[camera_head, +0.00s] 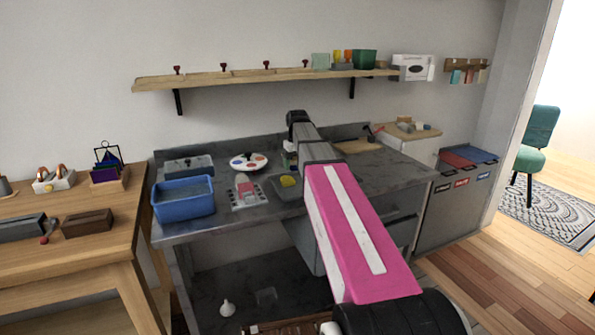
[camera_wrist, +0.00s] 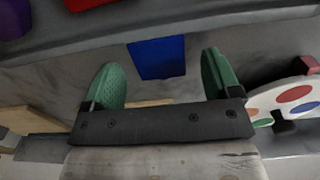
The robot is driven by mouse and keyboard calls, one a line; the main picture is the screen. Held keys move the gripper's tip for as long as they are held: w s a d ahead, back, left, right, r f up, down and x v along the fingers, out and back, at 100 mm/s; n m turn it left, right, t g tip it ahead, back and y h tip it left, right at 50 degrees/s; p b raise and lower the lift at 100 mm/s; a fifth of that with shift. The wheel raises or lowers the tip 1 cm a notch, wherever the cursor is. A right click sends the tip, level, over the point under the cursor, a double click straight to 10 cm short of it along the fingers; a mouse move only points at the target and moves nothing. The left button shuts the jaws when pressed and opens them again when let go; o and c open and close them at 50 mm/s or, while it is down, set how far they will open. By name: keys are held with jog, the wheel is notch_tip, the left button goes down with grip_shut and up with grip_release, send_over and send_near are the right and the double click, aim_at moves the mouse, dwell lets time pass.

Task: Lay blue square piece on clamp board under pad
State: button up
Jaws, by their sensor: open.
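In the wrist view a blue square piece (camera_wrist: 158,58) shows beyond and between the fingertips of my gripper (camera_wrist: 162,72). The green fingers are spread apart, with a gap on each side of the piece. How near the piece is in depth I cannot tell. In the head view my arm covers much of the right half of the grey bench, and I cannot make out the blue piece there. A tan board (camera_head: 352,147) with a small dark fitting lies at the back right of the bench; I cannot tell if it is the clamp board. No pad is clearly visible.
A white disc with coloured ovals (camera_head: 249,161) also shows in the wrist view (camera_wrist: 258,110). A blue tub (camera_head: 183,199) stands on the bench's left end. Red (camera_wrist: 88,4) and purple (camera_wrist: 14,18) things edge the wrist view. A wall shelf (camera_head: 230,79) hangs above.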

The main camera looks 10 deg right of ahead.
jog(key=shift+f, duration=0.6)
jog(key=shift+c, duration=0.3)
jog(key=c, duration=1.1)
jog(key=shift+o, duration=0.2)
jog(key=shift+r, duration=0.2)
